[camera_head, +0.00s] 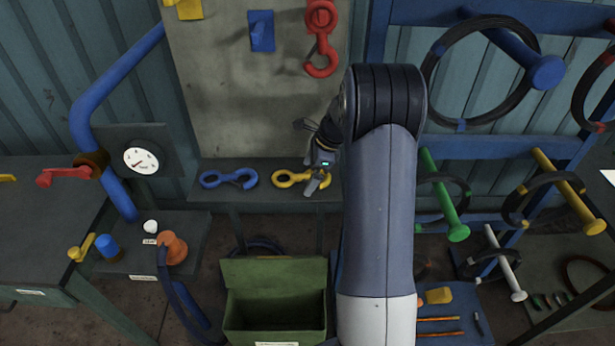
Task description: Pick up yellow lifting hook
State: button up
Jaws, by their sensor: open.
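The yellow lifting hook (288,179) lies on a narrow dark shelf (228,194) below the grey board. Its ring end is at the left and its curved end at the right, close to my gripper (317,184). My gripper is open, with its fingers pointing down at the right end of the yellow hook. I cannot tell whether the fingers touch it or stand around it. My arm covers the shelf's right part.
A blue hook (229,179) lies left of the yellow one on the same shelf. A red hook (321,45) hangs on the board above. An open green box (275,318) stands below the shelf. Cable coils on pegs, such as a black coil (436,72), fill the right side.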

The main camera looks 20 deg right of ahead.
aim_at(310, 177)
jog(key=shift+c, duration=0.2)
jog(key=c, duration=1.5)
jog(key=shift+s+a+r+b, duration=0.1)
jog(key=shift+s+r+b, duration=0.2)
jog(key=shift+b, duration=0.15)
notch_tip(310, 177, up, 6)
jog(key=shift+r+b, duration=0.15)
jog(key=shift+b, duration=0.5)
jog(key=s+a+b, duration=0.2)
jog(key=s, duration=0.7)
jog(key=s+a+b, duration=0.1)
jog(key=s+b, duration=0.1)
jog(key=s, duration=0.8)
jog(key=shift+a, duration=0.4)
